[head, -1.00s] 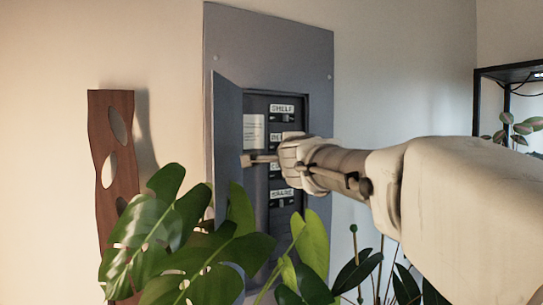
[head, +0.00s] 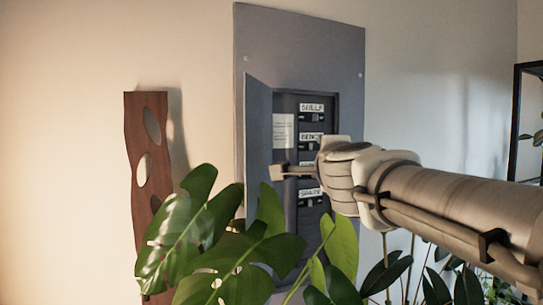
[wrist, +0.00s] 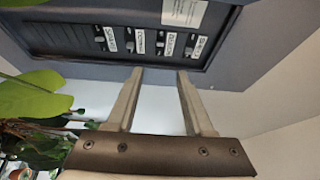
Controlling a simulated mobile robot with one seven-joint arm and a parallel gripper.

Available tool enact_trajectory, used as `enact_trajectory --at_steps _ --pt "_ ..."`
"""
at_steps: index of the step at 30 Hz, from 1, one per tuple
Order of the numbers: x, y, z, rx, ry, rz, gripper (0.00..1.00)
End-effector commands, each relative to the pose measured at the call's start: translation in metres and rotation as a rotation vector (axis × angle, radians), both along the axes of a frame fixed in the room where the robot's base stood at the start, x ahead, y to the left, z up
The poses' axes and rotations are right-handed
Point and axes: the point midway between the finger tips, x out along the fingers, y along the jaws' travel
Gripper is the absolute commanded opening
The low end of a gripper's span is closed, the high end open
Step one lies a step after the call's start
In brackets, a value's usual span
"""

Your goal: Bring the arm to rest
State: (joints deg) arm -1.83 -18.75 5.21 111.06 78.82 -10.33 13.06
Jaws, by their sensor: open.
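My gripper (head: 279,172) is in front of the open wall cabinet in the head view, its fingers pointing left. In the wrist view my gripper (wrist: 160,72) shows two pale fingers, spread apart with nothing between them. Past the fingertips is the grey switch panel (wrist: 70,38) with several labelled switches. The fingers appear apart from the switches. My arm reaches in from the right and hides part of the panel in the head view.
The grey cabinet door (head: 258,140) stands open at the left of the panel. A large leafy plant (head: 190,235) fills the space below it. A wooden board with holes (head: 147,180) stands at left. A black shelf frame (head: 516,125) is at far right.

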Motion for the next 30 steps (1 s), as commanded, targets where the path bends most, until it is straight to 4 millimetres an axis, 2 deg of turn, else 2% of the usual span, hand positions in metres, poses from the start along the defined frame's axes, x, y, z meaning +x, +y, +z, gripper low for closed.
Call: enact_trajectory --at_steps 4,7,11,15,20,24,27,30 --pt "-0.004 0.004 -0.003 -0.046 0.007 0.027 0.53" --pt "-0.015 0.015 -0.013 -0.155 0.028 0.092 0.53" --pt "-0.038 0.034 -0.044 -0.372 0.093 0.224 0.53" --pt "-0.071 0.047 -0.093 -0.617 0.201 0.377 0.53" --pt "-0.118 0.045 -0.160 -0.879 0.363 0.542 0.53" --pt "-0.165 0.028 -0.220 -1.088 0.536 0.679 0.53" --pt "-0.198 0.010 -0.255 -1.209 0.661 0.762 0.53" --pt "-0.225 -0.008 -0.280 -1.297 0.768 0.824 0.53"
